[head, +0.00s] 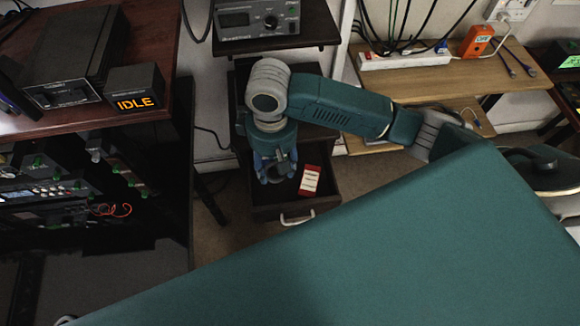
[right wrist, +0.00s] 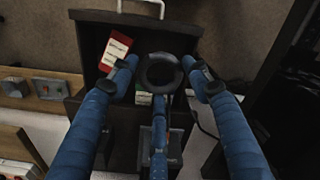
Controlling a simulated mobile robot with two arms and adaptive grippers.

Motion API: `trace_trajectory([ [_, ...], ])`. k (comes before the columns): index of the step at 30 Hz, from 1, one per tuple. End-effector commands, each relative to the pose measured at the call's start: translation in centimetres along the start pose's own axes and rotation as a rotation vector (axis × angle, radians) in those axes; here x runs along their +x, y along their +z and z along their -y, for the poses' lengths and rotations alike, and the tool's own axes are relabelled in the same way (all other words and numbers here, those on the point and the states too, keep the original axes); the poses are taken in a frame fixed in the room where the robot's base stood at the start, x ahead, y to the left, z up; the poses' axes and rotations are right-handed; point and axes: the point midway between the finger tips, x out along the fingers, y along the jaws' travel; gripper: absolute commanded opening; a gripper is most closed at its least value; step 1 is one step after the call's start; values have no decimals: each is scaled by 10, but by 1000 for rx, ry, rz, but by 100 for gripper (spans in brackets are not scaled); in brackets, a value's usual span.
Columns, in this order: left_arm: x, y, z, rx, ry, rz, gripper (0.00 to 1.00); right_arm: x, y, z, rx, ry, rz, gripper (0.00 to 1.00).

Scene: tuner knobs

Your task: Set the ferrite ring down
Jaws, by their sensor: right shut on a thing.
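The dark ferrite ring (right wrist: 161,72) is between the blue fingers of my right gripper (right wrist: 160,84) in the right wrist view. The fingers are shut on it. In the head view my right gripper (head: 276,168) points down over the open drawer (head: 283,209), with the ring (head: 284,167) partly hidden by the fingers. In the right wrist view the drawer (right wrist: 92,27) lies beneath the ring. I cannot tell how high the ring is above the drawer floor. My left gripper is not in view.
A red and white packet (head: 310,181) lies in the drawer, right of the gripper. The drawer has a pale handle (head: 297,218). A dark wooden desk with an IDLE display (head: 135,91) stands left. A wooden shelf (head: 470,75) with a power strip (head: 405,60) stands right.

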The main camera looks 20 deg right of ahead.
Motion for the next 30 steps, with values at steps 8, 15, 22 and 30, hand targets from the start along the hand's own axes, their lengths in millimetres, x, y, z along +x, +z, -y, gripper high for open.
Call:
trace_trajectory([
  [8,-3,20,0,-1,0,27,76,9,-34,9,-143,9,6,20],
  [15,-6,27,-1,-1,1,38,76,68,-33,8,-144,10,7,20],
  [22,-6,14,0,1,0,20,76,128,-33,8,-143,9,6,20],
  [30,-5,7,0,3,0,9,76,161,-34,8,-144,10,2,20],
])
